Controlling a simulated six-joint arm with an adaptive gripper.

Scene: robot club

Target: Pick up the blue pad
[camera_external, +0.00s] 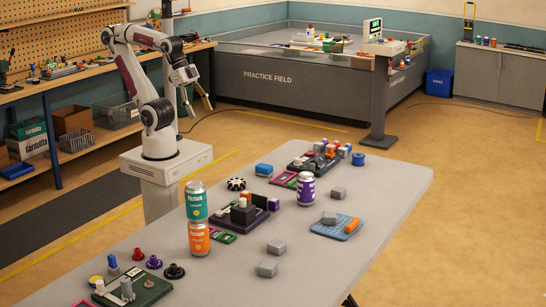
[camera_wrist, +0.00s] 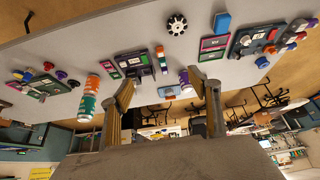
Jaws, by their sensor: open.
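The blue pad (camera_external: 327,232) lies flat on the right part of the grey table. A grey block (camera_external: 329,217) and an orange cylinder (camera_external: 352,225) rest on it. In the wrist view, a small blue shape that looks like the pad (camera_wrist: 172,91) shows near the table edge, between my fingers. My gripper (camera_external: 204,93) is open and empty, raised high above the table's far side, well apart from the pad. Its two fingers also show in the wrist view (camera_wrist: 161,79).
A teal can (camera_external: 196,200) stands on an orange can (camera_external: 199,239). A purple can (camera_external: 305,190), a dark fixture (camera_external: 233,217) and several loose grey blocks (camera_external: 267,268) are on the table (camera_external: 388,194). The table around the pad's right side is clear.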

